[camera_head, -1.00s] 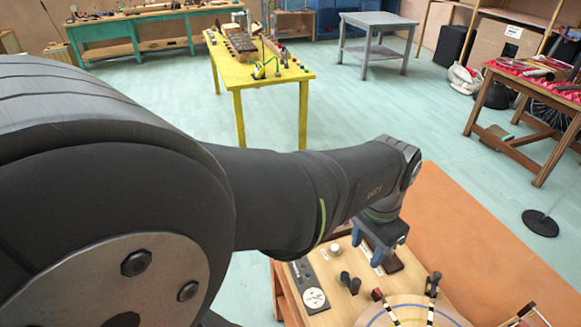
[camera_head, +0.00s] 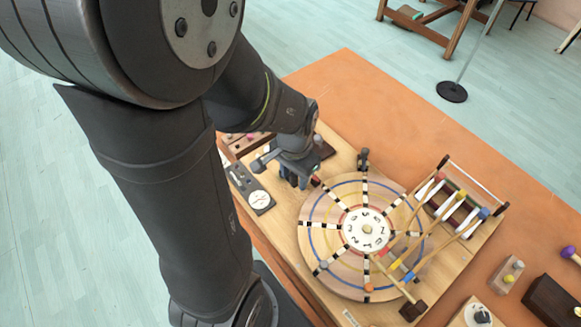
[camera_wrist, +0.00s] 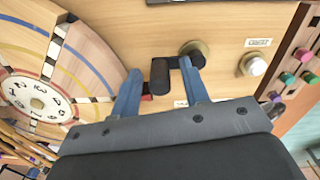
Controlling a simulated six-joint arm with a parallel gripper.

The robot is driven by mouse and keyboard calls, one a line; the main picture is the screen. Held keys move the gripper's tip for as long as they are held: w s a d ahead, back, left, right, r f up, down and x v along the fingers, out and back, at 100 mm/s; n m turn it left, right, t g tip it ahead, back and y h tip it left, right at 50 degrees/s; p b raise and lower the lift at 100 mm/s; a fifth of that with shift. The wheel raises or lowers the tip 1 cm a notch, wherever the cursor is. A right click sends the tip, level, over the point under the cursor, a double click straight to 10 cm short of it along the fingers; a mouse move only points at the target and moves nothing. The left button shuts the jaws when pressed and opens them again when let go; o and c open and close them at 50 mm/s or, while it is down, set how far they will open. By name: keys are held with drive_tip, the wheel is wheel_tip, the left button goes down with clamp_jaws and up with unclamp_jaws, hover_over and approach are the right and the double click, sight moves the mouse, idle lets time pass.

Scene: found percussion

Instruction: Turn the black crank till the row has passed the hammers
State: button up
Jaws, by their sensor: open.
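The black crank (camera_wrist: 160,76) shows in the wrist view, with a short dark arm running to a brass hub (camera_wrist: 195,50). My gripper (camera_wrist: 161,69) is open, with one blue finger on each side of the crank's handle; I cannot tell whether either touches it. In the head view my gripper (camera_head: 294,178) is low over the board, left of the wooden disc, and hides the crank. The round disc (camera_head: 326,215) has coloured rings, dark-and-light rows and a numbered centre (camera_head: 365,229). The hammers (camera_head: 408,250), with coloured heads, reach over its right side.
A dark dial plate (camera_head: 250,188) lies left of my gripper. A black upright handle (camera_head: 363,158) stands behind the disc. A frame with white bars (camera_head: 458,208) is at the right. The orange tabletop (camera_head: 385,105) is clear at the back.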

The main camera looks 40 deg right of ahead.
clamp_jaws()
drive_tip(key=shift+d+n, duration=0.1)
drive_tip(key=shift+n, duration=0.2)
drive_tip(key=n, duration=0.1)
drive_tip(key=d+n, duration=0.1)
drive_tip(key=n, duration=0.1)
drive_tip(key=d+n, duration=0.1)
drive_tip(key=n, duration=0.1)
drive_tip(key=shift+w, duration=0.3)
drive_tip(key=n, duration=0.1)
drive_tip(key=d+n, duration=0.1)
drive_tip(key=n, duration=0.1)
drive_tip(key=shift+w+n, duration=0.3)
drive_tip(key=shift+w, duration=0.1)
drive_tip(key=shift+w+d+n, duration=0.15)
drive_tip(key=shift+w+n, duration=0.1)
drive_tip(key=shift+n, duration=0.4)
drive_tip(key=shift+w+d+n, duration=0.15)
drive_tip(key=shift+w+n, duration=0.05)
drive_tip(key=shift+n, duration=0.45)
